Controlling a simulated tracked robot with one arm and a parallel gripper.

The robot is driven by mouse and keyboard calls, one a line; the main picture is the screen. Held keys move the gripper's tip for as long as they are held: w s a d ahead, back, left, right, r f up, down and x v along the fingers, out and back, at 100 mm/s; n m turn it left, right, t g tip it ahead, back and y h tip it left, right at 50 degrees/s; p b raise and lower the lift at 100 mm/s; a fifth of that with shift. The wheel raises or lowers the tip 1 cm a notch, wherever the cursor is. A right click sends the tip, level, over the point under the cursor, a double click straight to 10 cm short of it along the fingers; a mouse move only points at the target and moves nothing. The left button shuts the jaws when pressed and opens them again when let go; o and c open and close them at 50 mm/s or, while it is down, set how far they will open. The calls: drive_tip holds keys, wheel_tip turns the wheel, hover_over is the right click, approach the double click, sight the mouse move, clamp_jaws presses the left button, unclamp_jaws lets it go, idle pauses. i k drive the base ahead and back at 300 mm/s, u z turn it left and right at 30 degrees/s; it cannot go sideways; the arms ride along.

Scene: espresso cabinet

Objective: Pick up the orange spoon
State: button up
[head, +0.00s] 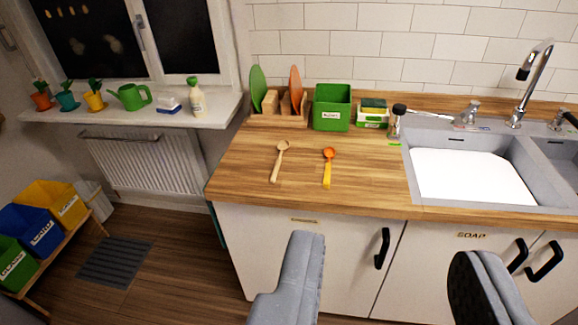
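The orange spoon (327,168) lies on the wooden countertop (235,180), near its front edge. Its bowl is orange and points to the back; its handle is yellow and points to the front. My gripper (385,275) is in the foreground, with its two grey fingers wide apart and nothing between them. It appears in front of the cabinet doors, lower in the picture than the spoon and apart from it.
A wooden spoon (279,162) lies just left of the orange one. Behind stand a green box (332,108), a rack with boards (276,118) and a sponge holder (373,113). A sink (485,165) is to the right. Cabinet doors with black handles (382,248) front the counter.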

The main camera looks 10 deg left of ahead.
sight(329, 153)
drive_tip(key=u, duration=0.15)
drive_tip(key=i, duration=1)
drive_tip(key=z, duration=0.1)
